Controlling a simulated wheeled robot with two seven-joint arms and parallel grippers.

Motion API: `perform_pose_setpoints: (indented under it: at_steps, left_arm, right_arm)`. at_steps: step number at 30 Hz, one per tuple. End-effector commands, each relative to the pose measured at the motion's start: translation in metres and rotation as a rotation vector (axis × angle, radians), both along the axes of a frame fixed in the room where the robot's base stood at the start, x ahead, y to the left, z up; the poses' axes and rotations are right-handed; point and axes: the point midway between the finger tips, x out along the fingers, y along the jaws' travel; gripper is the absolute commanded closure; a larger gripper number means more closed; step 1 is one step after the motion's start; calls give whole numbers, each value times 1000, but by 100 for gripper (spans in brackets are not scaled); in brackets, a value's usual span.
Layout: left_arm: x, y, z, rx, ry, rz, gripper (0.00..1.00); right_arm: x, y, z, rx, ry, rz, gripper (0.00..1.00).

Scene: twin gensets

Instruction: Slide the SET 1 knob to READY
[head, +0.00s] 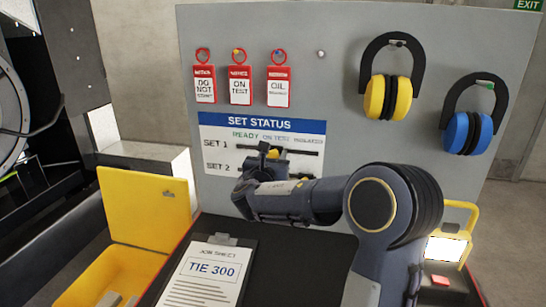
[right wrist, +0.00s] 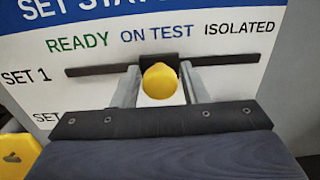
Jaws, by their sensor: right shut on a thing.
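The SET STATUS board (head: 262,124) is on the grey panel, with the words READY, ON TEST and ISOLATED above the SET 1 slot (right wrist: 95,70). The yellow SET 1 knob (right wrist: 160,81) sits on this dark slot, under ON TEST and to the right of READY. My right gripper (right wrist: 158,88) is shut on the knob, one finger on each side of it. In the head view my right gripper (head: 265,151) is at the SET 1 row and covers part of it. The SET 2 row is partly hidden by my arm. My left gripper is not in view.
Three red tags (head: 240,85) hang above the board. Yellow earmuffs (head: 387,97) and blue earmuffs (head: 468,132) hang to the right. A clipboard (head: 207,272) lies on the dark bench top, beside an open yellow box (head: 148,204). A lit lamp (head: 447,249) stands at the right.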

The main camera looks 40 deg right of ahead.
Motion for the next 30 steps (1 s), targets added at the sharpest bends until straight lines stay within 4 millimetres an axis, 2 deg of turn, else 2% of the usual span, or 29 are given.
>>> perform_pose_setpoints:
  at_steps: [2,6,15,18,29,30]
  left_arm:
    - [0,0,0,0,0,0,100]
    - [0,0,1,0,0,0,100]
    - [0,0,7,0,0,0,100]
    - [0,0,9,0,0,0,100]
    - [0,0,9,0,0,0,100]
    - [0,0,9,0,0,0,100]
  right_arm:
    - [0,0,0,0,0,0,100]
    - [6,5,0,1,-1,2,100]
    - [59,47,2,0,-1,5,100]
    - [70,56,1,0,0,3,100]
    - [75,61,1,-1,-2,6,100]
    - [75,61,2,-1,-2,6,58]
